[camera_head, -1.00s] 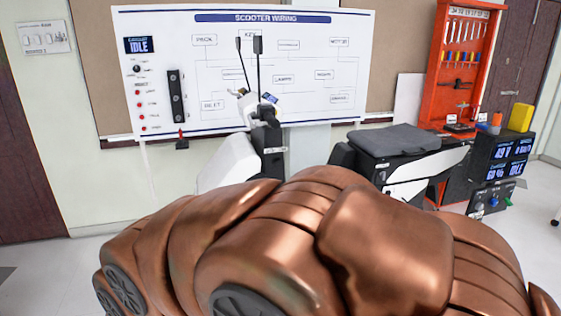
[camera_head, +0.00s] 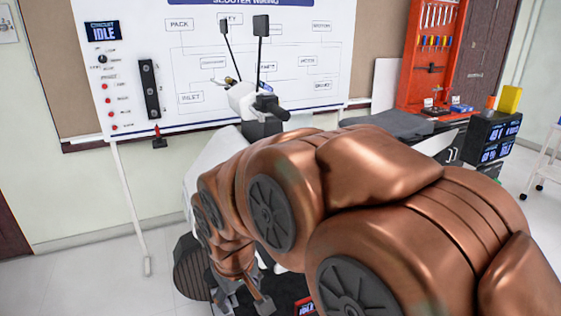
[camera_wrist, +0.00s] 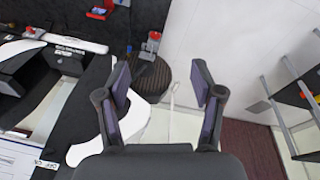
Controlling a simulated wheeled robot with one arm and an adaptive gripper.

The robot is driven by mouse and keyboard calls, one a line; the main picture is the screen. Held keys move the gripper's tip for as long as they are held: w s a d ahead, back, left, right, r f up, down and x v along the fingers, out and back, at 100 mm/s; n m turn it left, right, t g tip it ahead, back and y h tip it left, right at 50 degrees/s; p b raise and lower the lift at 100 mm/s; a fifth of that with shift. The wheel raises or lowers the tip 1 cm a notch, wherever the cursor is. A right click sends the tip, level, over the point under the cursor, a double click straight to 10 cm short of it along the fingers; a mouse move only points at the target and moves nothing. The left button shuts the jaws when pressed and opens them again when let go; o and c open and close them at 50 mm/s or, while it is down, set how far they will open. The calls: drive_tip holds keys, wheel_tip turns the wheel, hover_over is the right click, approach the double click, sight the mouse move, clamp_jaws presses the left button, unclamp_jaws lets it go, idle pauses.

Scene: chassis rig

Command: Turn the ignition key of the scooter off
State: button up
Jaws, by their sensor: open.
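The white and black scooter (camera_head: 205,165) stands behind my arm in the head view, with its handlebar head (camera_head: 255,100), mirrors and grey seat (camera_head: 400,124) showing. My arm hides much of its body. Its front wheel (camera_head: 190,268) shows at lower left. My gripper (camera_head: 250,300) hangs low beside the wheel, well below the handlebar. In the wrist view my gripper (camera_wrist: 160,84) is open and empty, its two pads wide apart, with the wheel (camera_wrist: 148,78) and white bodywork (camera_wrist: 128,125) beyond. I cannot make out the ignition key in either view.
A wiring board (camera_head: 190,60) with an IDLE display (camera_head: 102,30) stands behind the scooter. An orange tool rack (camera_head: 430,55) and dark meters (camera_head: 487,140) are at right. A white cart (camera_head: 545,165) stands far right. The floor at left (camera_head: 90,275) is clear.

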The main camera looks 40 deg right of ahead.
drive_tip(key=w+d+t+h+b, duration=0.4)
drive_tip(key=w+d+t, duration=0.3)
drive_tip(key=w+d, duration=1.55)
drive_tip(key=w+d+r+n+t+b, duration=0.1)
drive_tip(key=w+d+n+t+b, duration=0.2)
drive_tip(key=d, duration=0.7)
drive_tip(key=w+d+r+t+b, duration=0.15)
drive_tip(key=d+t, duration=0.35)
drive_tip(key=d, duration=0.5)
drive_tip(key=p+x, duration=0.2)
drive_tip(key=x, duration=0.6)
drive_tip(key=shift+w+r+h, duration=0.25)
drive_tip(key=shift+h, duration=0.15)
drive_tip(key=c, duration=1.2)
drive_tip(key=shift+o, duration=0.2)
